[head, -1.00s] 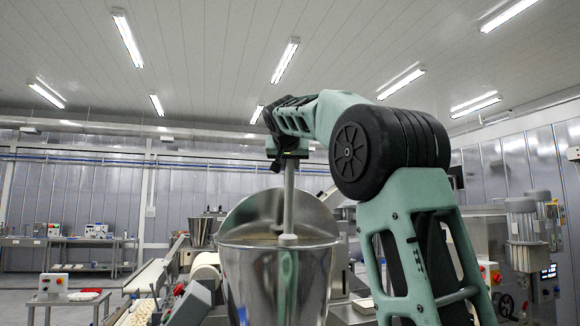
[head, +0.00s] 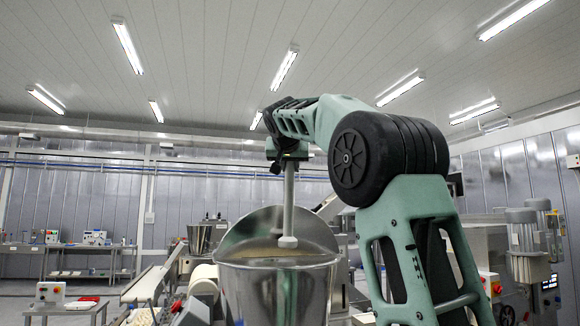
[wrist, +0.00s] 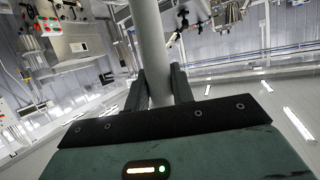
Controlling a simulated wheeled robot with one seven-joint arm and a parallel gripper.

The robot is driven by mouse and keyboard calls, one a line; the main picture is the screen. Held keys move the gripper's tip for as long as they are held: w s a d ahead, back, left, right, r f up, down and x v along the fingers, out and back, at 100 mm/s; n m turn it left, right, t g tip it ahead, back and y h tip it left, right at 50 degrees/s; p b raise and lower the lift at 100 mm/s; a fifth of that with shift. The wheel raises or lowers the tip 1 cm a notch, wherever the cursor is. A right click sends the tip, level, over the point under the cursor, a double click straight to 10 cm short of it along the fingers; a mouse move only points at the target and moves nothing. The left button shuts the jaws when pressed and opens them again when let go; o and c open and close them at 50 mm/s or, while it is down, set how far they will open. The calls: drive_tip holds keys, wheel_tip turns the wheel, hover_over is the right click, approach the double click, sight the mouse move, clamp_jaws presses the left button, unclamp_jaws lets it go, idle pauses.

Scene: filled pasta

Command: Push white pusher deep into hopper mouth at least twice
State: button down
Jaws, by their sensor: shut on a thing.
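My gripper (head: 288,153) is shut on the white pusher (head: 288,205) near its top. The pusher hangs upright, with its wide end lowest. In the head view this end shows above the front rim of the steel hopper (head: 275,295), in front of its raised back plate. It appears to be over the mouth and clear of the rim; the depth is hard to tell. The inside of the hopper is mostly hidden. In the wrist view the pusher shaft (wrist: 150,45) stands between the two dark fingers of my gripper (wrist: 158,88).
A conveyor (head: 148,285) runs at the left of the hopper. A second steel hopper (head: 207,236) stands behind it. A small table with a control box (head: 50,292) is at far left. Machinery with upright cylinders (head: 522,255) stands at the right.

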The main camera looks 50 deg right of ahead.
drive_tip(key=shift+s, duration=0.1)
drive_tip(key=shift+s+a+r+b, duration=0.1)
drive_tip(key=shift+s+a+b, duration=0.6)
drive_tip(key=shift+s+b, duration=0.25)
drive_tip(key=s+a+r+b, duration=0.1)
drive_tip(key=s+a+b, duration=0.3)
drive_tip(key=s, duration=0.4)
drive_tip(key=shift+a+r, duration=0.4)
drive_tip(key=shift+a, duration=0.05)
drive_tip(key=shift+s, duration=0.1)
